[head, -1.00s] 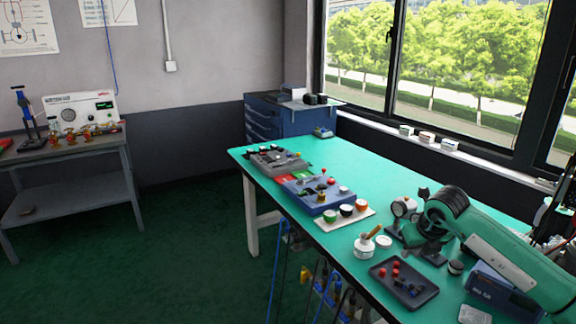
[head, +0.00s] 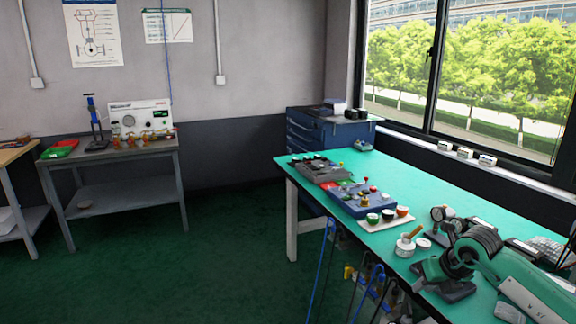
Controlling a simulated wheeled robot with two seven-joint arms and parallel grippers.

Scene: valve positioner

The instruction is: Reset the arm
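My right arm comes in from the lower right, with a green link and a black ribbed joint. My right gripper (head: 440,287) is dark and low over the near part of the green bench top (head: 330,172). Its fingers are too small and too dark to tell whether they are open or shut, and I see nothing clearly held. My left gripper is out of view.
On the bench stand a grey unit (head: 320,171), a blue unit (head: 352,208), a white mat (head: 372,225) with small pots, a white pot (head: 405,249) and a round gauge (head: 438,214). A side table (head: 115,160) stands left; the floor (head: 220,245) between is clear.

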